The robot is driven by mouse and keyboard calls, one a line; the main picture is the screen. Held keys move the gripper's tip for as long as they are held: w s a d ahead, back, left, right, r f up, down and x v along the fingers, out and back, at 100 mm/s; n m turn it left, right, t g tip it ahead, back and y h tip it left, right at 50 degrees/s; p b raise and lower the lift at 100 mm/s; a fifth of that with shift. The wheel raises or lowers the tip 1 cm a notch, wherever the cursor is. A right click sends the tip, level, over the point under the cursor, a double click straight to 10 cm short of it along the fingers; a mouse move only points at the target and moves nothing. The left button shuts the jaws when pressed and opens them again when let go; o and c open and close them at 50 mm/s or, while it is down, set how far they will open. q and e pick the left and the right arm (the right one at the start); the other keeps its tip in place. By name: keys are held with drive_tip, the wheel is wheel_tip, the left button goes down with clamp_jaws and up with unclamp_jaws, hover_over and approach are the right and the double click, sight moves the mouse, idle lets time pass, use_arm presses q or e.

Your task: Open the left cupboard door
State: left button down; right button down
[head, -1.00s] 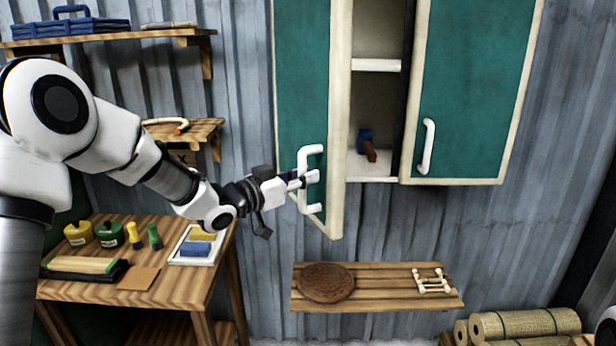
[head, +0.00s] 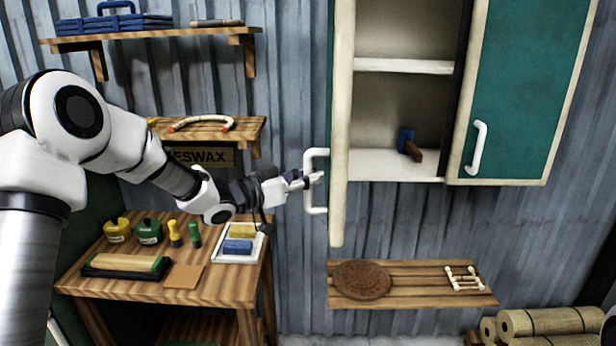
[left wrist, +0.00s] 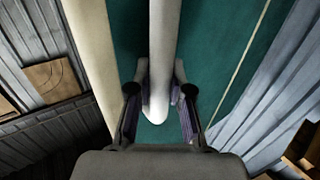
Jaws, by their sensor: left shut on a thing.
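The left cupboard door (head: 341,120) stands swung out, seen nearly edge-on in the head view, with its cream edge toward me. Its white handle (head: 309,184) sticks out to the left of that edge. My left gripper (head: 312,180) is shut on the handle. In the left wrist view the white handle (left wrist: 165,60) runs between the two fingers of my left gripper (left wrist: 163,100), with the green door panel behind it. The cupboard's left opening (head: 402,110) shows a shelf and a small blue and brown tool (head: 409,144). My right gripper is not in view.
The right cupboard door (head: 520,90) is closed, with its own white handle (head: 479,147). Below, a wooden wall shelf (head: 415,284) holds a round brown mat (head: 361,280). A workbench (head: 225,286) with several items stands below my left arm. Rolled mats (head: 550,321) lie at lower right.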

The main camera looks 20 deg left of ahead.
use_arm(q)
drive_tip(key=shift+r, duration=0.1)
drive_tip(key=c, duration=1.1)
unclamp_jaws()
drive_tip(key=shift+o, duration=0.2)
drive_tip(key=v, duration=1.2)
drive_tip(key=shift+d, duration=0.1)
